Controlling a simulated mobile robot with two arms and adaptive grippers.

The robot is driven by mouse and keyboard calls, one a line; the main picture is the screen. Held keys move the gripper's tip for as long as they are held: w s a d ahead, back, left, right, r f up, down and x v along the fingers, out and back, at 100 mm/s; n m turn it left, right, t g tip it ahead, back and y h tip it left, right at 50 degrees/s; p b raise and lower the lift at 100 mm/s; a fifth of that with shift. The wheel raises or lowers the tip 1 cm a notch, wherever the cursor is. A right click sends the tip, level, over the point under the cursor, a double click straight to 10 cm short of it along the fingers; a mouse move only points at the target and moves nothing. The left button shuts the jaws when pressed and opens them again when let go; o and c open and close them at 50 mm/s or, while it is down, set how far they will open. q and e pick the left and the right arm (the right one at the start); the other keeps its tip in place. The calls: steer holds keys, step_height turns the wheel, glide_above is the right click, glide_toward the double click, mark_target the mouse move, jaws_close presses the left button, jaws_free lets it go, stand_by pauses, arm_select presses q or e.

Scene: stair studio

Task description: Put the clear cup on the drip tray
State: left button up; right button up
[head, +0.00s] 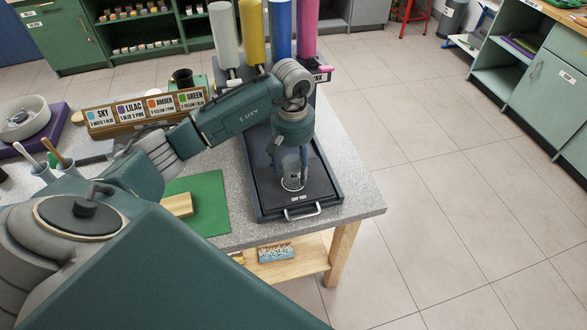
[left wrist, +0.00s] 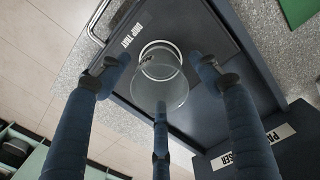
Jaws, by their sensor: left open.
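The clear cup (head: 291,171) stands upright on the dark drip tray (head: 264,185), near its front end with the metal handle. In the left wrist view the clear cup (left wrist: 162,92) is over a pale ring beside the "DRIP TRAY" label on the tray (left wrist: 200,22). I cannot tell whether the ring is the cup's base or a mark. My left gripper (head: 290,160) points down from above the cup. In the wrist view its fingers (left wrist: 160,85) are spread around the cup, with gaps at the sides. My right gripper is not in view.
Behind the tray stand tall white, yellow, blue and pink cylinders (head: 280,30). A colour sign board (head: 148,112), a green mat (head: 208,205) and a sponge-like block (head: 177,206) are to the left. The table edge is close on the tray's right.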

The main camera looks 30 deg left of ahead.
arm_select(q)
step_height(320, 180, up, 11)
steer(key=b, duration=0.3)
steer(key=shift+f, duration=0.15)
steer(key=shift+a, duration=0.1)
